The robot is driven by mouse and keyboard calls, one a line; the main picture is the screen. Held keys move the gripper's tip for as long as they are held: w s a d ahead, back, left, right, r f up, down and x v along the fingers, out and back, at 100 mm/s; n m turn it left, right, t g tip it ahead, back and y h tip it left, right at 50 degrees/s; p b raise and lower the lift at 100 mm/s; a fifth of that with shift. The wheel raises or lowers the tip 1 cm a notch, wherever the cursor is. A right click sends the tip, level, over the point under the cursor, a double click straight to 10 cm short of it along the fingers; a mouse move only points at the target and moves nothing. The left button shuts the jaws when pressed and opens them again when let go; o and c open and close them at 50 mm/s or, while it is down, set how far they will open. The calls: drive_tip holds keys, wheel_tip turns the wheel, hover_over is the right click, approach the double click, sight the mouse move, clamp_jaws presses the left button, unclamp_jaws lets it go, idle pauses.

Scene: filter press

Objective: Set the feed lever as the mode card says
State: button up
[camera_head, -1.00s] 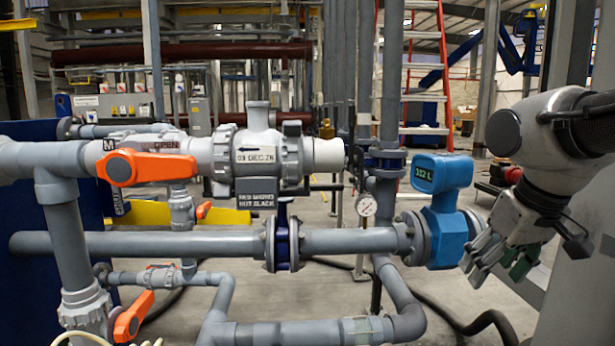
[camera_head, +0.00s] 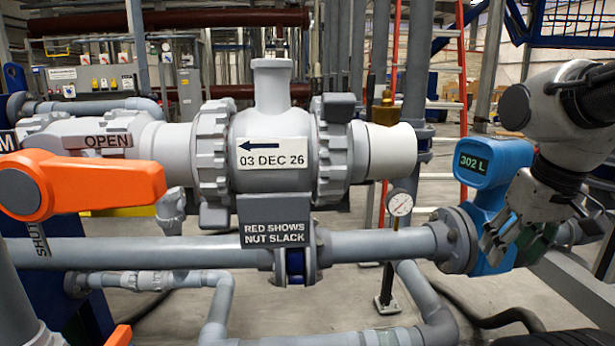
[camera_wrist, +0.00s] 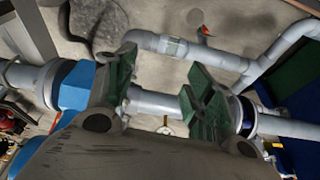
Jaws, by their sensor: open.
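A large orange lever (camera_head: 85,187) is at the left edge of the head view, its handle lying level and pointing right. An OPEN plate (camera_head: 100,141) is just above it, and a SHUT plate (camera_head: 38,238) is below its hub. A plate with part of an M (camera_head: 7,142) is cut off at the left edge. I cannot see a card that I can tell is the mode card. My gripper (camera_head: 513,238) is open and empty at the right, in front of the blue meter and far from the lever. Its green-padded fingers also show in the wrist view (camera_wrist: 165,97).
A grey valve body bears a plate (camera_head: 272,153) with a left arrow and "03 DEC 26". A sign (camera_head: 270,234) below reads "RED SHOWS NUT SLACK". A blue meter (camera_head: 492,170) reads 302 L. A gauge (camera_head: 400,203) and a second orange handle (camera_head: 118,336) are also visible.

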drive_tip(key=s+a+f+m+g+y, duration=0.2)
drive_tip(key=a+f+m+g+y, duration=0.25)
drive_tip(key=f, duration=0.65)
drive_tip(key=w+a+m+y, duration=0.1)
drive_tip(key=a+m+y, duration=0.1)
drive_tip(key=a+y, duration=0.55)
drive_tip(key=m+t, duration=0.3)
drive_tip(key=t, duration=1.5)
approach(365, 184)
drive_tip(key=w+a, duration=0.1)
drive_tip(key=w, duration=0.2)
drive_tip(key=shift+y, duration=0.4)
drive_tip(key=x, duration=0.9)
drive_tip(key=shift+s+a+r, duration=0.2)
drive_tip(key=shift+r, duration=0.05)
